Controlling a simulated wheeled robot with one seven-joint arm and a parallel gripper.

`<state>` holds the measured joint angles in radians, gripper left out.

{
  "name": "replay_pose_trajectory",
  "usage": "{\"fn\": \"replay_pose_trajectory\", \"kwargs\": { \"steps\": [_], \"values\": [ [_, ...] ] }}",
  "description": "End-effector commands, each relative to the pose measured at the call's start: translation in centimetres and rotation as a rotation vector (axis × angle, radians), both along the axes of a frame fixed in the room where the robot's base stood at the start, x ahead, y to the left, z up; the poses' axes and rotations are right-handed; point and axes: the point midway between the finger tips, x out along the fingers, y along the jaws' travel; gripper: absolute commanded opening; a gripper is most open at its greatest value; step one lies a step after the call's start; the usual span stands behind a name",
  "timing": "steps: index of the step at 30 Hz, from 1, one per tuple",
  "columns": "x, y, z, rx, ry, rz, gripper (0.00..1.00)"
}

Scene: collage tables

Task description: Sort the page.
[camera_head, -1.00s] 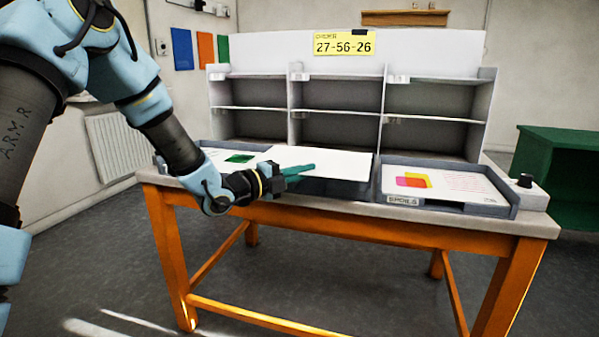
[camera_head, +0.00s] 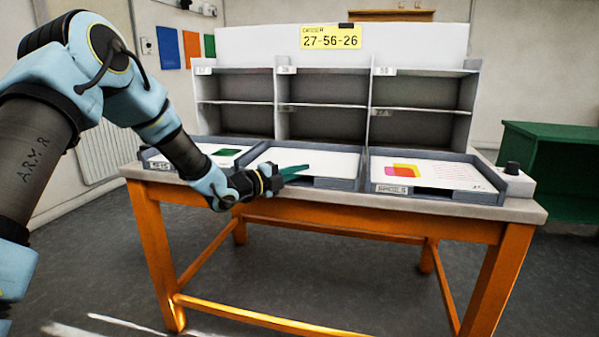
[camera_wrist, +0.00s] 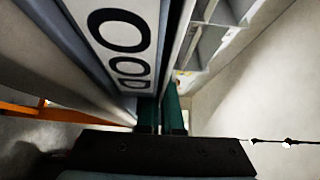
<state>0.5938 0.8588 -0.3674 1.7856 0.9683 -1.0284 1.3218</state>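A blank-looking white page (camera_head: 325,163) lies in the middle grey tray (camera_head: 356,183) on the table. My gripper (camera_head: 294,171) is at the front of this tray, its teal fingers pointing right over the tray's front edge. In the wrist view, the two green fingers (camera_wrist: 160,115) stand close together with a narrow dark gap, beside a white label with large black letters (camera_wrist: 125,45). I cannot tell whether they hold a page edge. The left tray (camera_head: 170,165) has a sheet with a green patch (camera_head: 227,152). The right tray (camera_head: 430,192) has a sheet with pink and orange blocks (camera_head: 402,171).
A grey rack (camera_head: 330,105) with several empty compartments stands behind the trays, under a yellow sign reading 27-56-26 (camera_head: 331,37). A green cabinet (camera_head: 560,165) stands to the right.

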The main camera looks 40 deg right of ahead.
Motion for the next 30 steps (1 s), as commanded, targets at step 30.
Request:
{"fn": "replay_pose_trajectory", "kwargs": {
  "steps": [30],
  "values": [
    [0.3, 1.6, -0.2, 0.003, 0.0, 0.003, 0.38]
  ]
}}
